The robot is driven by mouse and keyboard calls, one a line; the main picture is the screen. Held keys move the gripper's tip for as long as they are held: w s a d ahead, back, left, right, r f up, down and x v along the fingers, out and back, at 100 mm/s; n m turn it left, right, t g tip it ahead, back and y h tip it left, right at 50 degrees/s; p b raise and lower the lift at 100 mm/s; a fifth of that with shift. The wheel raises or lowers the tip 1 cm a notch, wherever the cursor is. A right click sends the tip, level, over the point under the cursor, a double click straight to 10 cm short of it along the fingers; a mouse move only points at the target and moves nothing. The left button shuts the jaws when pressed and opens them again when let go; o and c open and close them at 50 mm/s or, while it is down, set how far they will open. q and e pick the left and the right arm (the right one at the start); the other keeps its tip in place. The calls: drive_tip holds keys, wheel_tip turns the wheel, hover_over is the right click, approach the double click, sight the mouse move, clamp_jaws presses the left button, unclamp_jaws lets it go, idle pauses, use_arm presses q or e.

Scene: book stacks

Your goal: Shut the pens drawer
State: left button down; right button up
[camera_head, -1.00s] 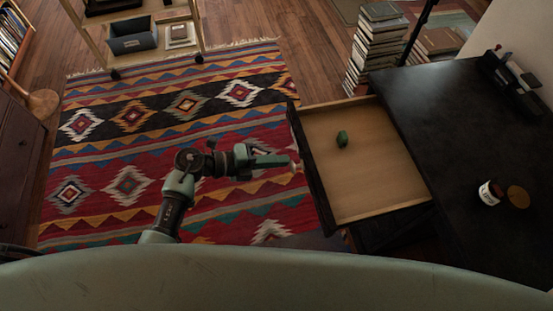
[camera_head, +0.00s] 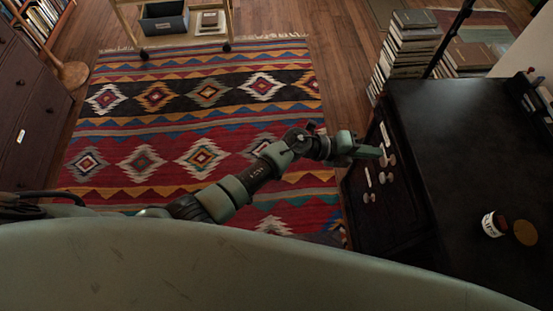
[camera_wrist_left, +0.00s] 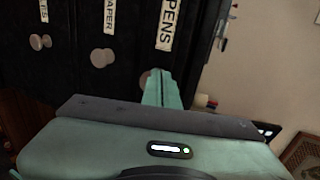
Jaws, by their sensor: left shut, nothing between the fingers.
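The pens drawer, with its white "PENS" label (camera_wrist_left: 168,24), is at the top of the black desk's stack of drawers in the left wrist view. In the head view its front (camera_head: 385,134) lies in line with the desk side, and no open tray shows. My left gripper (camera_head: 381,153) is shut and empty at this front. In the left wrist view its closed fingers (camera_wrist_left: 159,86) point at the pens drawer and partly cover its round knob (camera_wrist_left: 145,79). I cannot tell whether they touch it. My right gripper is not in view.
Below the pens drawer, the "PAPER" drawer's knob (camera_wrist_left: 103,56) and a third drawer's knob (camera_wrist_left: 39,41) show. The dark desk top (camera_head: 440,150) carries a labelled jar (camera_head: 493,224). Stacked books (camera_head: 405,50) stand behind the desk. The patterned rug (camera_head: 200,125) is clear.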

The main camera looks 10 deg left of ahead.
sight(396, 152)
use_arm(q)
drive_tip(key=d, duration=0.2)
drive_tip(key=w+d, duration=0.1)
drive_tip(key=d, duration=0.1)
drive_tip(key=shift+w+b, duration=0.2)
drive_tip(key=shift+b, duration=0.15)
drive_tip(key=shift+d+r, duration=0.15)
drive_tip(key=shift+d, duration=0.05)
